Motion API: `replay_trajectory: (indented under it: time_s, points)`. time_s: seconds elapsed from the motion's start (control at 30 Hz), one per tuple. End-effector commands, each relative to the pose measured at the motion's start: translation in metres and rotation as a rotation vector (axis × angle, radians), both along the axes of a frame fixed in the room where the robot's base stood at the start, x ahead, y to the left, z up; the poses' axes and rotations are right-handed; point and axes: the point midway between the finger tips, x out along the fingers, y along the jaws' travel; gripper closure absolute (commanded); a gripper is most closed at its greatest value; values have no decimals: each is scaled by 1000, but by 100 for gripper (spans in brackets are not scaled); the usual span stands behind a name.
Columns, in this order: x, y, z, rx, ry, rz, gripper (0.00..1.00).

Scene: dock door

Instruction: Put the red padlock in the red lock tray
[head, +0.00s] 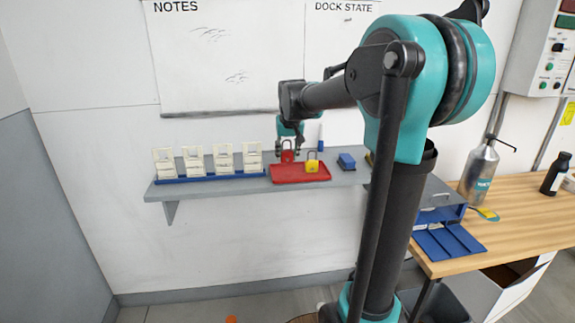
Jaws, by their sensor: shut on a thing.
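The red padlock (287,157) is between the fingers of my gripper (289,151), which points down and is shut on it. The padlock shows upright at the back left part of the red lock tray (285,177). I cannot tell whether it touches the tray floor or hangs just above it. The red lock tray lies on the grey wall shelf. A yellow padlock (312,167) stands in the right part of this tray, to the right of my gripper.
On the shelf (220,187), a blue rack (215,177) with several cream tag stacks stands left of the tray. A blue block (346,161) stands to its right. The wooden bench (480,240) at right holds a metal bottle (479,172) and a blue case (445,240).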

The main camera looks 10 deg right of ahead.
Motion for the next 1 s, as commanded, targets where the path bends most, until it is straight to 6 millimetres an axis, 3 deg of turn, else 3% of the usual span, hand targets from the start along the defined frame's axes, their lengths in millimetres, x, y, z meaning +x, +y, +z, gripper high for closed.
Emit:
replay_trajectory:
  time_s: [0.37,0.77,0.8,0.93,1.0]
  points:
    - [0,0,-39,0,0,0,92]
    - [0,0,-44,0,0,0,92]
    - [0,0,-44,0,0,0,57]
    - [0,0,-44,0,0,0,41]
    - [0,0,-44,0,0,0,40]
